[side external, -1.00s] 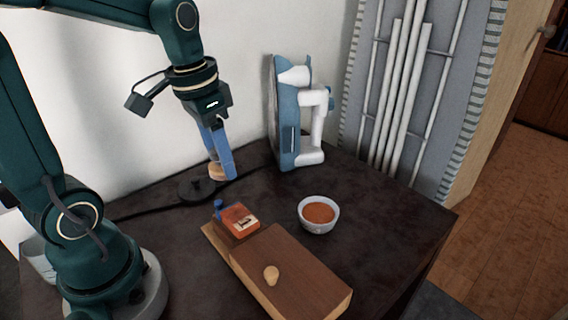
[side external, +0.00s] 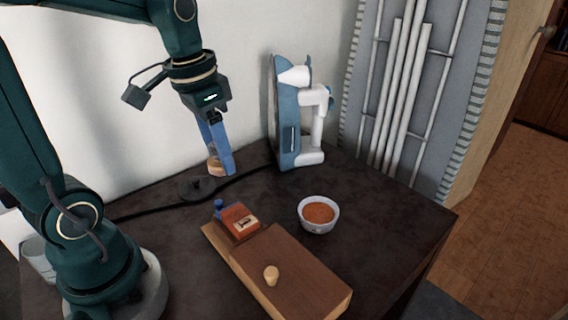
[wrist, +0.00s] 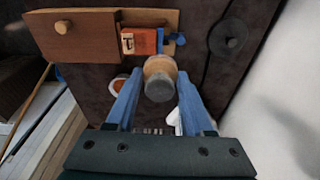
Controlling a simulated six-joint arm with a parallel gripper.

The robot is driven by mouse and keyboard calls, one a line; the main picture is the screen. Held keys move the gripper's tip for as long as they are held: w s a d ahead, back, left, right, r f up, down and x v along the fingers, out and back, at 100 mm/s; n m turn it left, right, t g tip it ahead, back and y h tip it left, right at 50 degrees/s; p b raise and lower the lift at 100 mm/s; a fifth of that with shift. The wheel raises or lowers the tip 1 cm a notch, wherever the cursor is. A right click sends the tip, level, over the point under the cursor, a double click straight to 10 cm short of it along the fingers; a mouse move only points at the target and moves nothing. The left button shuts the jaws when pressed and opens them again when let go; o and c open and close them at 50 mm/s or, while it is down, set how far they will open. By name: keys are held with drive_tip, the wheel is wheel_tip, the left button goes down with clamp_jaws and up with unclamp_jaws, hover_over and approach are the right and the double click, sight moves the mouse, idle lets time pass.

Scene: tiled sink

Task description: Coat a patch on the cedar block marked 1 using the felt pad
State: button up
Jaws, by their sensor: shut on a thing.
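My gripper (side external: 221,172) has blue fingers and is shut on a round tan pad with a grey grip, apparently the felt pad (side external: 214,166). It holds the pad in the air above the back of the table. The pad also shows between the fingers in the wrist view (wrist: 160,80). An orange-red block (side external: 240,219) with a small pale label sits at the left end of a wooden board, below and right of the pad. The block shows again in the wrist view (wrist: 139,41). The label's mark is too small to read surely. A white bowl (side external: 306,225) holds orange-brown liquid.
The wooden board (side external: 213,237) carries a brown slab (side external: 300,272) with a pale knob. A blue clamp knob (side external: 219,204) stands beside the block. A dark round base (side external: 196,189) with a cable lies below my gripper. A blue-and-white appliance (side external: 290,115) stands behind.

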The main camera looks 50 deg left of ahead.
sight(231, 206)
drive_tip(key=shift+f, duration=0.1)
drive_tip(key=shift+f, duration=3.65)
drive_tip(key=shift+d+f, duration=0.25)
drive_tip(key=shift+d, duration=0.05)
drive_tip(key=shift+c, duration=0.5)
drive_tip(key=shift+d, duration=1.65)
drive_tip(key=shift+a+f, duration=0.1)
drive_tip(key=shift+a, duration=1.85)
drive_tip(key=shift+r, duration=4.15)
